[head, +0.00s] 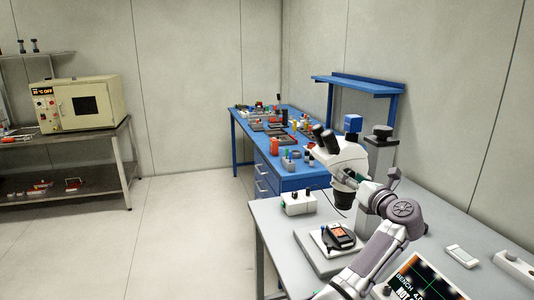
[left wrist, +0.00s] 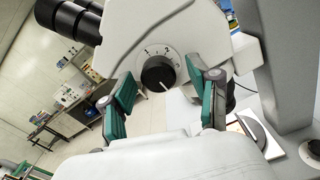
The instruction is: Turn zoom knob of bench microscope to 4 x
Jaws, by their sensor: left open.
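The white bench microscope (head: 343,152) stands on the grey bench, with black eyepieces at the upper left and a dark objective below. Its black zoom knob (left wrist: 158,73) sits on a dial plate with printed numbers in the left wrist view. A pale line on the knob points down, slightly right; I cannot tell which number it marks. My left gripper (left wrist: 163,100) is open, its green-padded fingers spread to either side of the knob and apart from it. In the head view the left gripper (head: 358,179) is at the microscope's right side, partly hidden. My right gripper is not in view.
Below the objective, a dark device with an orange screen (head: 341,236) rests on a stage. A white box (head: 297,203) stands to its left. A screen (head: 424,281) shows partly cut-off text at the lower right. A cluttered blue bench (head: 243,126) stands behind.

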